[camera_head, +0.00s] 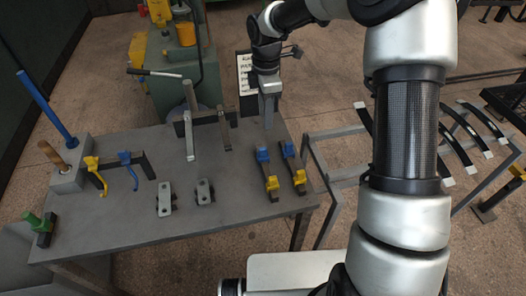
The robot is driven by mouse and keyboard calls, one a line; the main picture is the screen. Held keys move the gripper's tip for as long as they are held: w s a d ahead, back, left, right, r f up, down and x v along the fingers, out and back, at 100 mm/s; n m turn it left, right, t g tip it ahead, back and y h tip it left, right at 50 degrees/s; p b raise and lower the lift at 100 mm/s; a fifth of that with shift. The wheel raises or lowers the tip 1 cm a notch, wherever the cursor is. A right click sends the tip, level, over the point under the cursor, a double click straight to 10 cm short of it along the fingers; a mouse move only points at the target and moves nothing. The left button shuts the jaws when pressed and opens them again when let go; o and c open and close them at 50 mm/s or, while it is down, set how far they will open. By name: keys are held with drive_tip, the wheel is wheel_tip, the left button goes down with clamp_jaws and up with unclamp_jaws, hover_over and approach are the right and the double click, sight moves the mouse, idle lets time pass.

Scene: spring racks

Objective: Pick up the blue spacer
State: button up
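A small blue block (262,155), which looks like the blue spacer, sits on the far end of a dark bar on the right part of the grey table (225,210). A yellow block (272,184) sits on the near end of the same bar. My gripper (268,124) points down at the table's far right edge, beyond the blue block and apart from it in the picture. Its fingers are too small to tell whether they are open or shut. A blue hook-shaped piece (128,168) stands at the table's left.
Two grey metal blocks (204,192) and upright grey plates (223,130) stand mid-table. A block with tall blue (47,108) and brown rods stands left. A metal rack (335,160) with curved springs is at right.

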hover_over(263, 148)
drive_tip(key=f, duration=1)
drive_tip(key=shift+d, duration=0.35)
drive_tip(key=shift+a+f+p, duration=0.2)
drive_tip(key=shift+f+p, duration=0.05)
drive_tip(key=shift+f, duration=1.05)
drive_tip(key=shift+a+f+p, duration=0.15)
drive_tip(key=shift+f+p, duration=0.05)
drive_tip(key=shift+f, duration=1.1)
clamp_jaws()
